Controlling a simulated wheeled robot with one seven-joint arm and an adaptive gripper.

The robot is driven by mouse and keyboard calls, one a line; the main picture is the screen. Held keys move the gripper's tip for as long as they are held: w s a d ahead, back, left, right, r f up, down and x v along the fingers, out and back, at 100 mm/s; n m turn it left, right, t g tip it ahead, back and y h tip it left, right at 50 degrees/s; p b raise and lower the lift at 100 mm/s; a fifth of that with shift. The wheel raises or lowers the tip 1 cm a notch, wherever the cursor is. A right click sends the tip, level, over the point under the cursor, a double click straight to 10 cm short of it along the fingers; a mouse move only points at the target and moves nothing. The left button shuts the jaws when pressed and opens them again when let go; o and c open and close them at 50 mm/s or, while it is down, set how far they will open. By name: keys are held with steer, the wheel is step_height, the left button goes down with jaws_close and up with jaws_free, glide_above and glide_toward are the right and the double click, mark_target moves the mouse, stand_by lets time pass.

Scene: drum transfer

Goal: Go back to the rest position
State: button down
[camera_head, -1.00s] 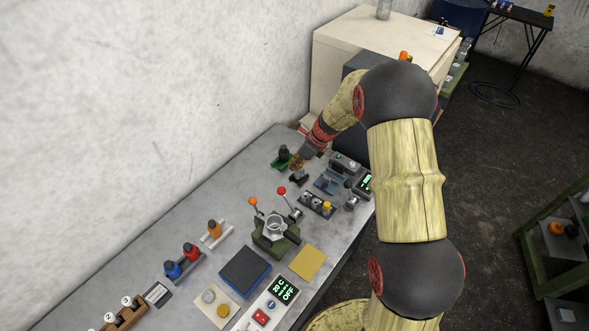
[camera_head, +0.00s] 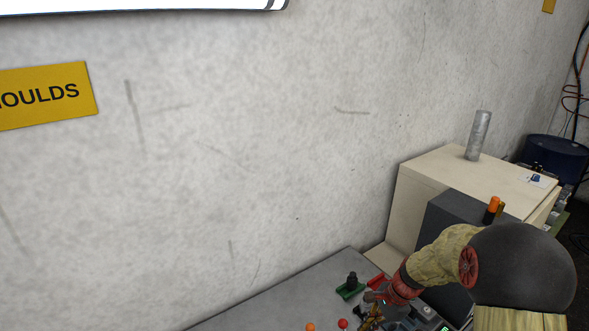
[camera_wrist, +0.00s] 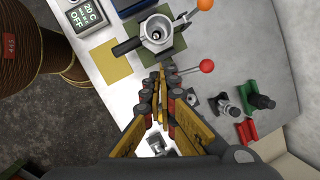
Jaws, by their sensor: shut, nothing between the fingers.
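My gripper (camera_wrist: 162,77) is shut and empty in the wrist view. Its fingertips point at the bench near the round metal cup fixture (camera_wrist: 157,30). In the head view my gripper (camera_head: 369,318) shows small at the bottom edge, low over the grey bench (camera_head: 290,292). My arm reaches in from the lower right, and its near part is cut off by the frame.
A red-knobbed lever (camera_wrist: 207,65) and an orange-knobbed lever (camera_wrist: 204,5) stand close to my fingers. A green holder with a black knob (camera_head: 351,286) stands beside my gripper. A beige cabinet (camera_head: 450,172) bears a metal cylinder (camera_head: 478,136). A wall bounds the bench.

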steer(key=s+a+r+n+t+h+b, duration=0.1)
steer(key=s+r+n+t+h+b, duration=0.1)
steer(key=s+n+b, duration=0.6)
steer(key=s+a+r+n+t+h+b, duration=0.1)
steer(key=s+n+b, duration=0.6)
steer(key=s+b, duration=0.8)
steer(key=s+a+r+t, duration=0.1)
steer(key=s+t, duration=0.1)
steer(key=s, duration=0.1)
steer(key=shift+n+h, duration=0.4)
steer(key=shift+w+r, duration=0.1)
